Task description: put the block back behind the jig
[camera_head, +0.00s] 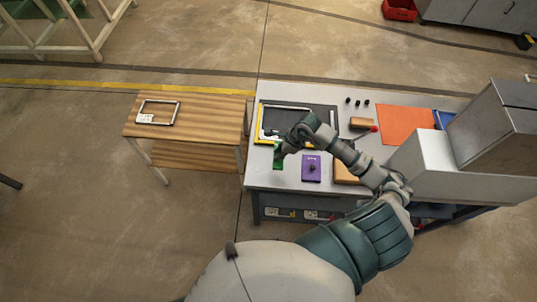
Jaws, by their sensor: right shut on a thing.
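My right gripper (279,153) is over the front left of the grey table, just in front of the jig. It is shut on a small green block (277,162), which it partly covers. I cannot tell whether the block touches the table top. The jig (260,125) looks like a dark plate with a yellow edge and a light frame on it; my right forearm and wrist hide part of it. My left gripper is not in view.
A purple block with a dark knob (311,169) lies right of the gripper. A tan block (361,122), an orange sheet (406,125) and a grey machine (440,160) are further right. A wooden side table (205,115) with a frame (176,112) stands left, across a gap.

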